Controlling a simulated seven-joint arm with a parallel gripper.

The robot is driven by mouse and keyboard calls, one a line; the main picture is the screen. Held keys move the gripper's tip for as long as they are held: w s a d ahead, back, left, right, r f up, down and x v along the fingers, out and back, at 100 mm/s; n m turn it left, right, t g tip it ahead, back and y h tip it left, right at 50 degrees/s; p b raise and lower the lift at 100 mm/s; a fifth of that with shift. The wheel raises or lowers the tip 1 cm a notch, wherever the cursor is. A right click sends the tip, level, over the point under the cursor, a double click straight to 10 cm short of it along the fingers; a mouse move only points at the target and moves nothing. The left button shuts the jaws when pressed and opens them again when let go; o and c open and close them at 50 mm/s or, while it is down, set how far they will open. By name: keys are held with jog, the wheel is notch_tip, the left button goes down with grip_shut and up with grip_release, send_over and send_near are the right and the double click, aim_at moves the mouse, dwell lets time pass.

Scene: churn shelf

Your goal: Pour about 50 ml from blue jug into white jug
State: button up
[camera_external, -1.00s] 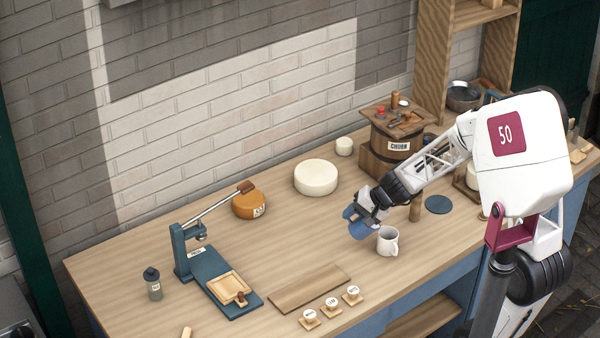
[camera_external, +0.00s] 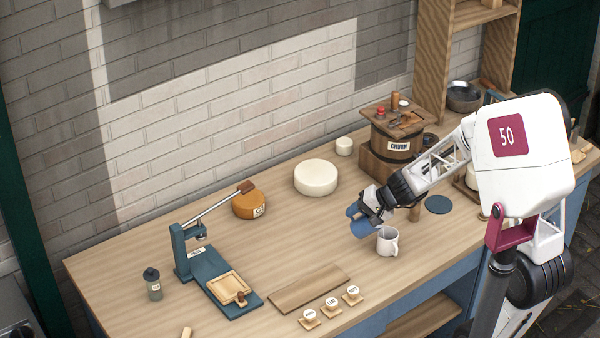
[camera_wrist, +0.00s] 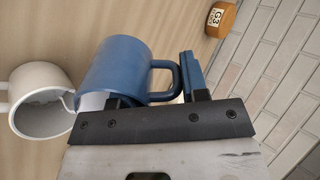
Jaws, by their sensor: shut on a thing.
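The blue jug (camera_external: 358,222) is held by my gripper (camera_external: 372,207) above the bench, tilted to one side. In the wrist view the blue jug (camera_wrist: 118,68) fills the middle, with its handle between the fingers of my gripper (camera_wrist: 155,100). The white jug (camera_external: 387,241) stands upright on the bench, just in front of the blue jug. The white jug (camera_wrist: 40,98) also shows at the left of the wrist view, its rim towards the camera and close to the blue jug. I cannot see inside the blue jug, and no stream of liquid shows.
The wooden churn (camera_external: 391,140) stands behind my arm. A white cheese wheel (camera_external: 316,177), an orange cheese (camera_external: 249,204) and a blue press (camera_external: 210,270) are to the left.

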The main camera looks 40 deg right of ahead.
jog(key=shift+s+d+r+t+y, duration=0.3)
jog(key=shift+r+t+y, duration=0.25)
jog(key=shift+t+y, duration=0.15)
jog(key=shift+s+d+r+t+y, duration=0.3)
jog(key=shift+r+t+y, duration=0.25)
jog(key=shift+t+y, duration=0.15)
dwell(1.6)
jog(key=shift+w+a+f+g+h, duration=0.45)
jog(key=shift+f+g+h, duration=0.15)
jog(key=shift+g+h, duration=0.2)
jog(key=shift+w+a+f+g+h, duration=0.15)
jog(key=shift+f+g+h, duration=0.25)
jog(key=shift+g+h, duration=0.05)
jog(key=shift+w+a+f+g+h, duration=0.1)
jog(key=shift+f+g+h, duration=0.25)
jog(key=shift+g+h, duration=0.1)
jog(key=shift+w+a+f, duration=0.15)
jog(key=shift+w+a+f+g+h, duration=0.1)
jog(key=shift+f+g+h, duration=0.1)
jog(key=shift+g+h, duration=0.1)
jog(key=shift+w+a+f+g+h, duration=1.3)
jog(key=shift+w+a+h, duration=0.05)
jog(key=shift+a+h, duration=0.05)
jog(key=shift+w+a+f+g+h, duration=1)
jog(key=shift+f+g+h, duration=0.15)
jog(key=shift+g+h, duration=0.15)
